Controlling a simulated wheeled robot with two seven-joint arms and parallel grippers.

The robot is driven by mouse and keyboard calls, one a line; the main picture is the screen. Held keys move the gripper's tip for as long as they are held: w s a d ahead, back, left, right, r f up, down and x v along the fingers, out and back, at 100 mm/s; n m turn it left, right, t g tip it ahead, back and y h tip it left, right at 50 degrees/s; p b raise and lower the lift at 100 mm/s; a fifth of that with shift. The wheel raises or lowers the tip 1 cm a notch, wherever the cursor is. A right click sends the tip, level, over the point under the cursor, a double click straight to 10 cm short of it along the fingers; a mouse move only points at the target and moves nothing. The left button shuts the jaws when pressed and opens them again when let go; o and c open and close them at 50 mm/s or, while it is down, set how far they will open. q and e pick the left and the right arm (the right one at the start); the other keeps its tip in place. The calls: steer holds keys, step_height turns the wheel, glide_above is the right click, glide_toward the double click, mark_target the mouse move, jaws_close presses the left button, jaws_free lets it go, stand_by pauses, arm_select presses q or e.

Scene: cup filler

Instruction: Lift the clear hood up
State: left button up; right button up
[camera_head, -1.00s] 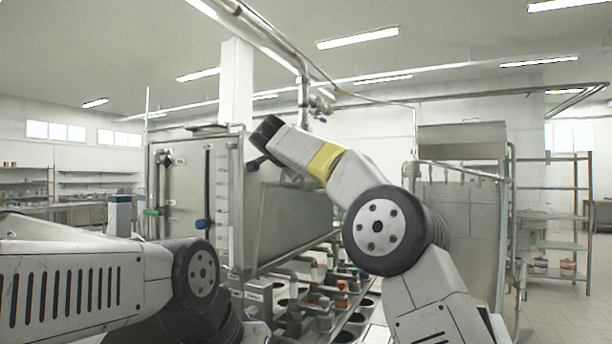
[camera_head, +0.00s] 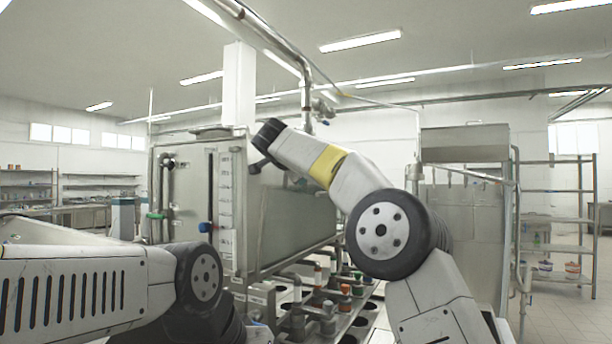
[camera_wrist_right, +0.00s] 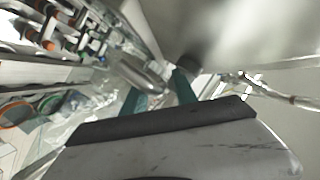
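The clear hood seems to be the see-through panel (camera_head: 300,222) on the long side of the steel filling machine, above the bottle-like fittings; its edges are hard to make out. My right arm reaches up in front of the machine, its dark wrist at the panel's upper near corner. In the right wrist view, the right gripper (camera_wrist_right: 157,98) has two teal fingers standing apart. A grey rounded bar (camera_wrist_right: 138,74) shows just beyond them; I cannot tell whether it touches them. My left gripper is out of view.
The filling machine's front (camera_head: 195,190) has a blue-handled valve (camera_head: 206,227) and a green one. Capped fittings (camera_head: 328,305) stand below the panel. A grey cabinet (camera_head: 465,210) stands to the right, with open shelving (camera_head: 557,215) behind. Pipes run overhead.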

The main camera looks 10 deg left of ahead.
steer(key=v, duration=0.7)
steer(key=shift+s, duration=0.25)
steer(key=shift+d+r, duration=0.15)
steer(key=shift+r, duration=0.1)
steer(key=s+d+r+n+t+y, duration=0.5)
steer(key=s+d+r+n+y, duration=0.15)
steer(key=d+r, duration=0.2)
steer(key=s+d+f+n+g+h, duration=0.1)
steer(key=s+d+f+g, duration=0.3)
steer(key=f, duration=1)
steer(key=s+d+f+n+g+h, duration=0.1)
steer(key=s+d+f+g, duration=0.4)
steer(key=s+d+f, duration=0.6)
steer(key=s+d+f+n+g+h, duration=0.2)
steer(key=s+d+f+g, duration=0.2)
steer(key=s+f, duration=1)
steer(key=d+f, duration=0.3)
steer(key=f, duration=0.1)
steer(key=shift+d+f+g, duration=0.2)
steer(key=shift+g, duration=0.1)
